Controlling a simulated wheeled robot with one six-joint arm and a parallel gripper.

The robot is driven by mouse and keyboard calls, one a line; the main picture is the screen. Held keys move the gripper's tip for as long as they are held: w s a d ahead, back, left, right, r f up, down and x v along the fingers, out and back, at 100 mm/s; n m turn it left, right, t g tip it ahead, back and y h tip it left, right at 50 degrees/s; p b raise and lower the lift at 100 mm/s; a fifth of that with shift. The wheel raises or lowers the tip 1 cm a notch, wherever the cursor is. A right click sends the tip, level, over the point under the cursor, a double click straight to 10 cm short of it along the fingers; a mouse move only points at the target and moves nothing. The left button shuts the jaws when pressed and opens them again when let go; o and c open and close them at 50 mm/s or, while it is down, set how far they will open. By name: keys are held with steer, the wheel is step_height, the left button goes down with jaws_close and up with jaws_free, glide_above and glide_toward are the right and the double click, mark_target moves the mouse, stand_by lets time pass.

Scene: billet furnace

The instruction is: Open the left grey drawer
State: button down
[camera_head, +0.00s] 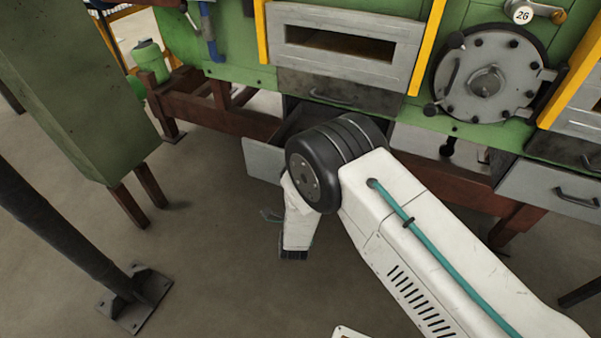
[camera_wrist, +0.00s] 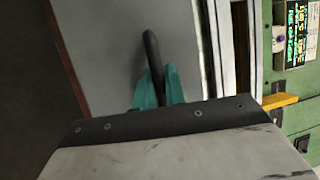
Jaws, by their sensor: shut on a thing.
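The left grey drawer (camera_head: 262,160) is pulled out from under the green furnace, with part of its inside showing behind its front panel. My arm covers the right part of that front. In the wrist view the grey drawer front (camera_wrist: 105,60) fills the upper middle, with a dark bar handle (camera_wrist: 151,50) on it. My gripper (camera_wrist: 159,88) has teal fingers on either side of the handle and is shut on it. The fingers' hold on the handle is hidden in the head view.
A second grey drawer (camera_head: 555,187) with a dark handle is at the right. The green furnace (camera_head: 230,70) has a round hatch (camera_head: 486,78). A green cabinet (camera_head: 75,90) and a dark post (camera_head: 60,235) stand left. The floor (camera_head: 215,250) in front is clear.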

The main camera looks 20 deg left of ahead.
steer(key=s, duration=0.6)
steer(key=shift+s, duration=0.25)
steer(key=c, duration=1.5)
jaws_free()
steer(key=shift+o, duration=0.2)
steer(key=v, duration=0.7)
steer(key=shift+s+d, duration=0.15)
steer(key=shift+s, duration=0.25)
steer(key=shift+f, duration=0.1)
